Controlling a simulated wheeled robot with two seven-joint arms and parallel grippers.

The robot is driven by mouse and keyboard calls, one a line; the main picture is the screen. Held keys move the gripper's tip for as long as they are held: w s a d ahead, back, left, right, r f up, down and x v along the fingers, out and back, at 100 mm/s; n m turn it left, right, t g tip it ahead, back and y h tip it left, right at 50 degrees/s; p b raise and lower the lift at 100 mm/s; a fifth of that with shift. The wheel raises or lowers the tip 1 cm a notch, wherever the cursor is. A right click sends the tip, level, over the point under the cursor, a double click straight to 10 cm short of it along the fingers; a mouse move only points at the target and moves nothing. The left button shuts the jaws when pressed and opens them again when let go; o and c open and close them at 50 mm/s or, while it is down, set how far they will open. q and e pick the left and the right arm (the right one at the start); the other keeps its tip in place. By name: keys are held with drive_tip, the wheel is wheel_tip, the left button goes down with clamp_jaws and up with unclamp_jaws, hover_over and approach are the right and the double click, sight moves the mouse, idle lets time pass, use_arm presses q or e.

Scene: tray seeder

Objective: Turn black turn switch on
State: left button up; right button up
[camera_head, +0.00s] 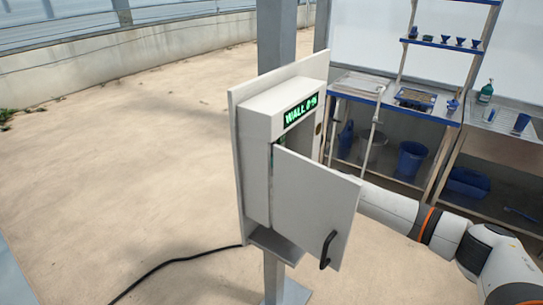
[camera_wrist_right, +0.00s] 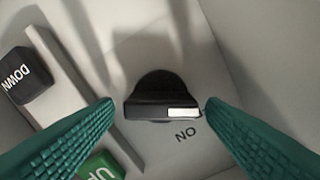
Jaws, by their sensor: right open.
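The black turn switch (camera_wrist_right: 160,84) sits on the panel in the middle of the right wrist view. Its bar lies crosswise, with a white mark on the right part and an upside-down "ON" label (camera_wrist_right: 185,135) just below that mark. My right gripper (camera_wrist_right: 159,104) is open, with one green finger on each side of the switch. The right fingertip is close to the white-marked end; I cannot tell if it touches. In the head view the switch and gripper are hidden behind the half-open door (camera_head: 310,208) of the grey control box (camera_head: 256,150).
A black DOWN button (camera_wrist_right: 27,75) and a green UP button (camera_wrist_right: 100,166) are left of the switch. The box display (camera_head: 301,110) reads "WALL 0%". The door has a black handle (camera_head: 327,250). Blue-framed shelves (camera_head: 400,100) stand behind; a cable (camera_head: 180,262) lies on the floor.

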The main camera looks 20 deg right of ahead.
drive_tip(key=shift+w+a, duration=0.15)
drive_tip(key=shift+a, duration=0.05)
drive_tip(key=shift+c, duration=0.2)
drive_tip(key=c, duration=0.9)
use_arm(q)
drive_tip(key=shift+w+d, duration=0.1)
drive_tip(key=shift+d, duration=0.6)
use_arm(e)
drive_tip(key=shift+c, duration=0.2)
use_arm(q)
drive_tip(key=shift+a+r, duration=0.1)
drive_tip(key=shift+r, duration=0.05)
use_arm(e)
drive_tip(key=shift+d, duration=0.1)
use_arm(q)
wheel_tip(320, 180, up, 3)
drive_tip(key=p, duration=0.3)
drive_tip(key=shift+a+r, duration=0.1)
drive_tip(key=shift+a, duration=0.05)
use_arm(e)
drive_tip(key=m, duration=1.1)
drive_tip(key=shift+w+d+f+m, duration=0.1)
drive_tip(key=shift+f+m, duration=0.15)
drive_tip(key=shift+m, duration=0.15)
